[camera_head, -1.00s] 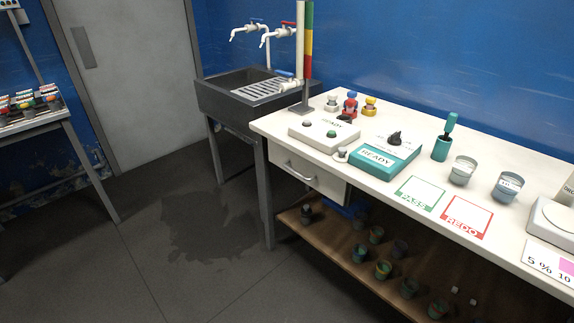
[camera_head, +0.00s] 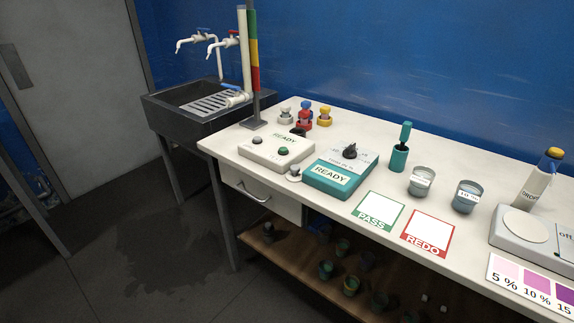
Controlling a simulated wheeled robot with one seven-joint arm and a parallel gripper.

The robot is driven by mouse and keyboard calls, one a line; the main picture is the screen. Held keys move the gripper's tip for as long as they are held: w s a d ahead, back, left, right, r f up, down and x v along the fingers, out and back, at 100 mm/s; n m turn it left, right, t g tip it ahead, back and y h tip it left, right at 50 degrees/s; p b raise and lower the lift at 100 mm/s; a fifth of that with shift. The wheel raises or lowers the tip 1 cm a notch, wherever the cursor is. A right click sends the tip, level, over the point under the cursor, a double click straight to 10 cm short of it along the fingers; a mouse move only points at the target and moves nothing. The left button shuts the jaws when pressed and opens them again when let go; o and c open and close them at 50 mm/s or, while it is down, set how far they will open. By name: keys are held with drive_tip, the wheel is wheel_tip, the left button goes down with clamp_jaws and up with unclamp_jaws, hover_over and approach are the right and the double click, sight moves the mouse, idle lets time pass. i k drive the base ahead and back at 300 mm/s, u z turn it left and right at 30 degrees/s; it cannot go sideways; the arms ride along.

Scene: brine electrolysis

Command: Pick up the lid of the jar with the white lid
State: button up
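Three small jar-like items stand together at the back left of the white bench. The leftmost one has a white top (camera_head: 286,112) and looks like the jar with the white lid (camera_head: 286,120); it is small, so lid and body are hard to tell apart. Beside it stand a red one with a blue top (camera_head: 305,117) and one with a yellow top (camera_head: 325,115). My gripper is not in view.
A white READY box (camera_head: 262,152) and a teal READY box (camera_head: 328,184) lie in front of the jars. A tall coloured column (camera_head: 253,60) stands to their left. Two cups (camera_head: 421,181), a scale (camera_head: 528,228) and PASS (camera_head: 379,212) and REDO (camera_head: 427,234) cards occupy the right.

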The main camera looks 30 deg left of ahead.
sight(294, 175)
drive_tip(key=u, duration=0.5)
drive_tip(key=i, duration=0.95)
drive_tip(key=u, duration=0.6)
